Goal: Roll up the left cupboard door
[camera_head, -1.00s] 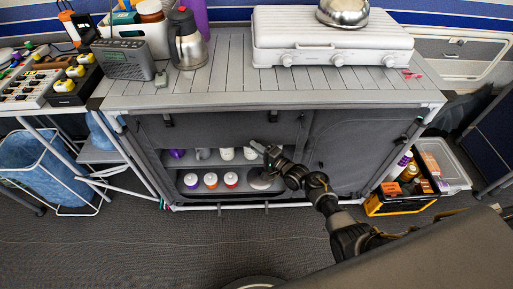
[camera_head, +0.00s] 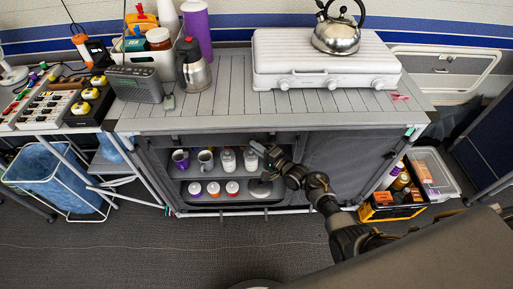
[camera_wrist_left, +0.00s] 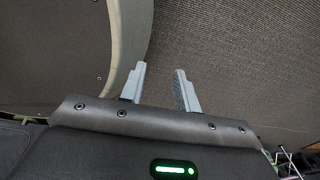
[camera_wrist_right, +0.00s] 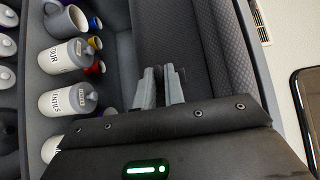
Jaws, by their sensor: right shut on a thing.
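The left cupboard door (camera_head: 222,140) is a grey fabric panel under the counter's front edge in the head view. It is up, leaving the shelves below it open. My right gripper (camera_head: 258,148) is at the upper right of this opening, under the counter edge. In the right wrist view its fingers (camera_wrist_right: 163,74) are close together on dark material, beside the shelf. The grip itself is partly hidden. My left gripper (camera_wrist_left: 158,82) shows only in its wrist view, with its fingers apart, empty, above the carpet.
Mugs (camera_head: 181,160), white bottles (camera_head: 228,160) and small jars stand on the cupboard shelves near my right gripper. The right door (camera_head: 345,165) hangs down. A crate (camera_head: 394,208) stands on the floor at right, a blue bin (camera_head: 58,180) at left. Carpet in front is clear.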

